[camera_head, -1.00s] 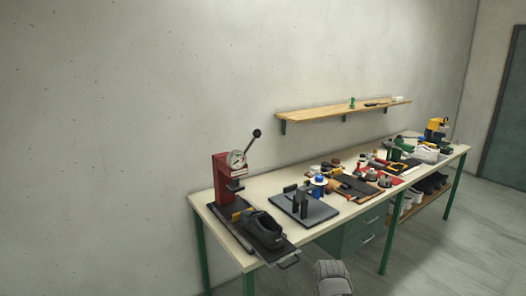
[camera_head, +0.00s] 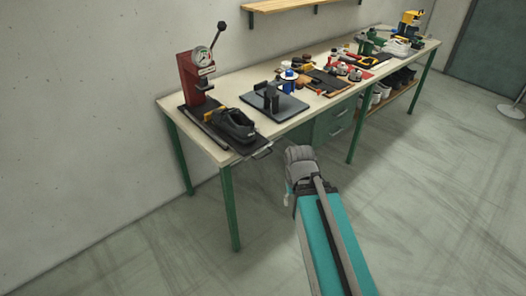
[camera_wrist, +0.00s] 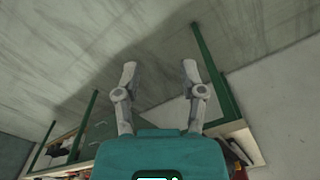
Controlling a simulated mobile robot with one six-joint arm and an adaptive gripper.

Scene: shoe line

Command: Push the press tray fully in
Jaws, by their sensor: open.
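The red press (camera_head: 192,76) with a round gauge and a raised black-knobbed lever stands at the left end of the bench in the head view. Its dark tray (camera_head: 246,150) is slid out toward the front, with its handle past the bench edge. A black shoe (camera_head: 233,124) lies on the tray. In the wrist view my gripper (camera_wrist: 158,68) is open and empty, its two fingers wide apart over the floor beside the bench. In the head view my arm is in front of the bench, right of the tray.
The bench (camera_head: 175,103) has green legs. A dark plate with upright blocks (camera_head: 273,103) stands right of the press. Several tools and small parts crowd farther right. A wooden shelf (camera_head: 285,6) hangs above. The floor in front is clear.

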